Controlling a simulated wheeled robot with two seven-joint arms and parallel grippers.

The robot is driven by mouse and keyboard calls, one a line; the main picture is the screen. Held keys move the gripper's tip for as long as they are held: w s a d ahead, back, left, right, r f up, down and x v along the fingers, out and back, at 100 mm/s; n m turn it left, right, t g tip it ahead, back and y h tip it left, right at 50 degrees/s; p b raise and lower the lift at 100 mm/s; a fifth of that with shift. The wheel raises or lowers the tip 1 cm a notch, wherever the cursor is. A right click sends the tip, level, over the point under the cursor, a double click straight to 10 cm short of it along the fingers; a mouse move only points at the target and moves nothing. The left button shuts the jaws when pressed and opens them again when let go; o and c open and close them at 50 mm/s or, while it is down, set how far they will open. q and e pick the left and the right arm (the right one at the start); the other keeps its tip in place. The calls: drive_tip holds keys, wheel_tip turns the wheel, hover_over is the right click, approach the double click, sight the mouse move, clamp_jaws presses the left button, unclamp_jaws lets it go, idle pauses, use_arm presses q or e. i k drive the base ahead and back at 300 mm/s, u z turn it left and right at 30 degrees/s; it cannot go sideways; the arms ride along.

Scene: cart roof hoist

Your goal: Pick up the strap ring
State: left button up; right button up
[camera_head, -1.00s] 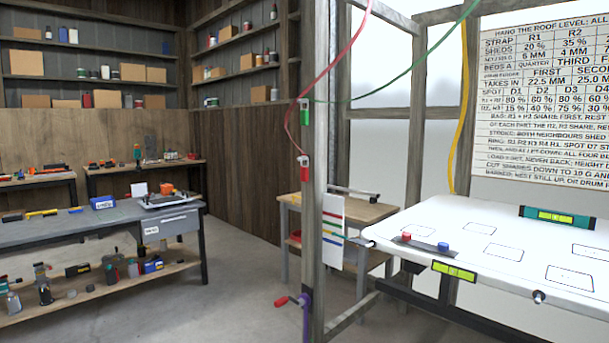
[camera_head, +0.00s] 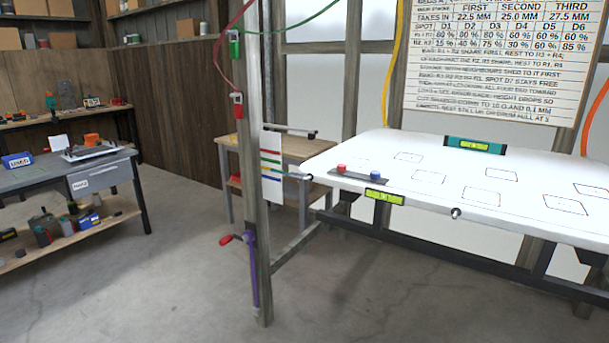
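I cannot pick out a strap ring for certain. A red strap (camera_head: 220,70) hangs to a red-and-white fitting (camera_head: 238,105) on the wooden post (camera_head: 250,170), and a green strap (camera_head: 290,27) runs to a green fitting (camera_head: 234,47) above it. A yellow strap (camera_head: 391,65) hangs behind the white roof panel (camera_head: 400,172), and an orange strap (camera_head: 592,120) hangs at the far right. A purple strap (camera_head: 254,275) runs down the post's lower part beside a red-handled crank (camera_head: 227,239). Neither of my grippers is in view.
The roof panel lies on a dark frame (camera_head: 400,225), carrying a teal level (camera_head: 475,145) and red and blue knobs. A grey workbench (camera_head: 110,172) stands left, a small wooden table (camera_head: 285,148) behind the post. A printed board (camera_head: 490,60) hangs behind. The floor (camera_head: 170,270) is clear in front.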

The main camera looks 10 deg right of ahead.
sight(238, 105)
drive_tip(key=z, duration=0.45)
drive_tip(key=i, duration=2.95)
drive_tip(key=u, duration=0.8)
